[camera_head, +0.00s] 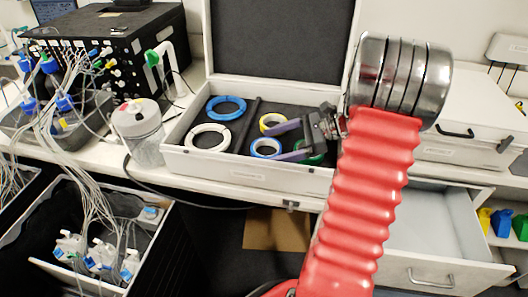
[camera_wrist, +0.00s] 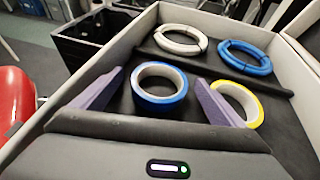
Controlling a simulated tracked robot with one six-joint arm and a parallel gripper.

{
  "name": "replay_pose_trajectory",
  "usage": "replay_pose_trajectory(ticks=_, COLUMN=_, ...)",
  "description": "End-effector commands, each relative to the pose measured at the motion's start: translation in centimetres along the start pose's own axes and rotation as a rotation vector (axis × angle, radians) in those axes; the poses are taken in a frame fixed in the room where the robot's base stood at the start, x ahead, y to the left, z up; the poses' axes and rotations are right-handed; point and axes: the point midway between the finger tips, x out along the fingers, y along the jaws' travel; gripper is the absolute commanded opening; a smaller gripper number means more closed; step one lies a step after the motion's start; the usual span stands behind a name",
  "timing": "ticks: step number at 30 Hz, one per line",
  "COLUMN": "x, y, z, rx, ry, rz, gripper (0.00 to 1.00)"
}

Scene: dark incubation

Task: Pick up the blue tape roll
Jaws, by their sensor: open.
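The blue tape roll (camera_head: 266,148) lies flat in the open white case (camera_head: 240,167), in the compartment right of the dark divider. In the wrist view the blue tape roll (camera_wrist: 160,88), blue outside with a pale core, sits between the two purple fingers of my gripper (camera_wrist: 150,98). In the head view my gripper (camera_head: 283,140) reaches into the case from the right, its fingers spread around the roll. The fingers are open with gaps at the roll's sides. Whether they touch the case floor I cannot tell.
A yellow tape roll (camera_head: 272,121) lies close beside it, near one finger. Blue (camera_head: 226,107) and white (camera_head: 208,137) rings lie left of the divider. The case walls and raised lid (camera_head: 281,40) surround the space.

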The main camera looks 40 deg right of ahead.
Motion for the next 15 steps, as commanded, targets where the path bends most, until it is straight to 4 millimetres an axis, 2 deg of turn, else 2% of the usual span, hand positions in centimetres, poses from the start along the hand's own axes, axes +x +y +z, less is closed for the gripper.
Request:
replay_pose_trajectory(ticks=6, x=2.7, y=0.1, z=0.0, rx=0.000, ry=0.000, rz=0.002, gripper=0.92)
replay_pose_trajectory(ticks=15, x=3.0, y=0.1, z=0.0, rx=0.000, ry=0.001, rz=0.001, gripper=0.92)
